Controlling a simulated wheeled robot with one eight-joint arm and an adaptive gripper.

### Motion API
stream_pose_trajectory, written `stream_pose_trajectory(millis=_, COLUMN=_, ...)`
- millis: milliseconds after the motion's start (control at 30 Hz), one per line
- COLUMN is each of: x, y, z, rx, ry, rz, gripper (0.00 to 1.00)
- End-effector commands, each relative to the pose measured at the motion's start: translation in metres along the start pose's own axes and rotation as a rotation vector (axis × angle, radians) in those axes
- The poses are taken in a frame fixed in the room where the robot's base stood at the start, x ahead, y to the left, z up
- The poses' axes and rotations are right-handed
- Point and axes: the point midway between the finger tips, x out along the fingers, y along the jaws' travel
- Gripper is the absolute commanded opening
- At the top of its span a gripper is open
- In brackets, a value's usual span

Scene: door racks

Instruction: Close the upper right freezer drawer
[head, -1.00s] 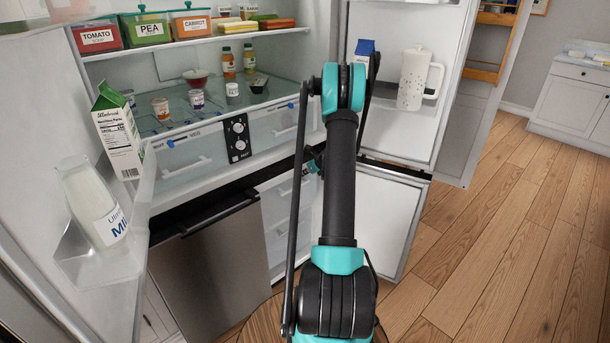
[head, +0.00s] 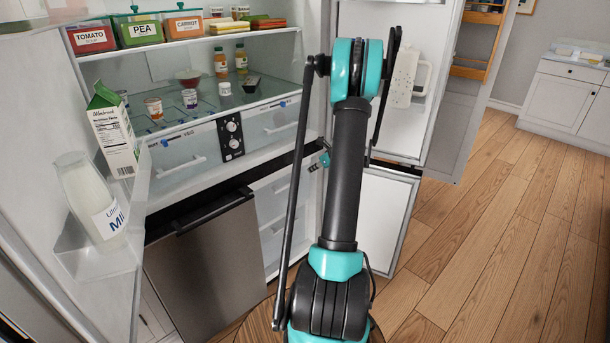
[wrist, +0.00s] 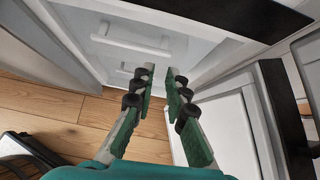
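The upper right freezer drawer (head: 272,197) is a pale, translucent front inside the open lower right compartment, partly hidden by my arm in the head view. In the wrist view its front (wrist: 190,48) and white bar handle (wrist: 130,44) show at the top, with another handle (wrist: 125,71) below. How far the drawer stands out is hard to tell. My gripper (wrist: 161,70) is open and empty, its fingertips apart in front of the drawer fronts. Contact is not visible.
The white freezer door (head: 383,215) stands open on the right. The steel lower left door (head: 205,265) is shut. The fridge's left door (head: 140,215) is open, with milk (head: 90,200) and a carton (head: 112,130) on it. Wooden floor (head: 480,240) is clear at right.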

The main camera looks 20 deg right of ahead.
Motion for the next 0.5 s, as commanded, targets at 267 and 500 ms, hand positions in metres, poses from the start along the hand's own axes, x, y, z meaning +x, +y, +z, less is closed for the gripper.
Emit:
stream_pose_trajectory(millis=267, x=0.03, y=-0.011, z=-0.024, rx=-0.359, ry=-0.168, rz=0.094, gripper=0.33)
stream_pose_trajectory(millis=500, x=0.049, y=-0.015, z=-0.054, rx=-0.802, ry=-0.427, rz=0.086, gripper=0.33)
